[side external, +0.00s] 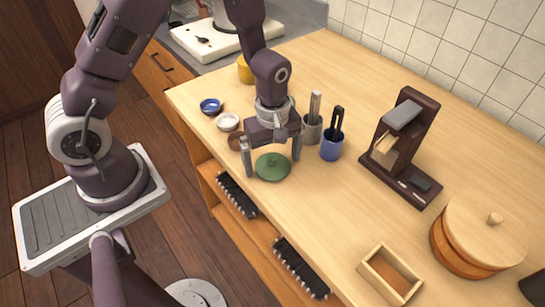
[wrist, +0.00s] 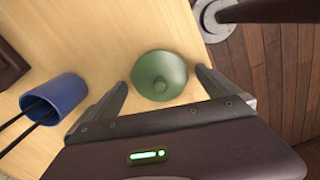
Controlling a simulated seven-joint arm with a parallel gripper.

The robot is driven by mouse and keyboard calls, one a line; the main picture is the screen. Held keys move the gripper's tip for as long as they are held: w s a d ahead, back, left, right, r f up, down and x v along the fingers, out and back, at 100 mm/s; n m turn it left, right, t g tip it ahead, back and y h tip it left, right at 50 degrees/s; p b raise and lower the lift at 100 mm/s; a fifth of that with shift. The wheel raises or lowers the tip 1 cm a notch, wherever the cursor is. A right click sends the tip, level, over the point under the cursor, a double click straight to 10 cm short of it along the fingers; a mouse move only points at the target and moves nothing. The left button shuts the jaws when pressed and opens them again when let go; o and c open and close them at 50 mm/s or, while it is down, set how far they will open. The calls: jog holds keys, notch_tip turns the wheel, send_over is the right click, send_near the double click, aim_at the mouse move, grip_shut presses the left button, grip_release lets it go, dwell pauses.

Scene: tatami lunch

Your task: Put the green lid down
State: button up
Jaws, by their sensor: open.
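The green lid (side external: 272,167) is round with a small knob and lies on the wooden counter near its front edge. My gripper (side external: 271,168) is open over the lid, one finger on each side. In the wrist view the fingers of my gripper (wrist: 160,82) are wide apart and hold nothing. I cannot tell whether a finger touches the lid's rim.
A blue cup (side external: 331,146) and a grey cup (side external: 312,133) with utensils stand just right of the lid. A white bowl (side external: 228,122) and a blue bowl (side external: 210,106) are to the left. A dark wooden stand (side external: 402,150) is further right. Counter between lid and wooden box (side external: 390,274) is clear.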

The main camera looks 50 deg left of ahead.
aim_at(273, 157)
notch_tip(273, 157, up, 12)
jog(key=s+a+r+m+t, duration=0.2)
jog(key=s+r+m+t, duration=0.3)
jog(key=s+r+m, duration=1)
jog(key=shift+s+a+t, duration=0.2)
jog(key=shift+s+t, duration=0.1)
jog(key=shift+s, duration=0.4)
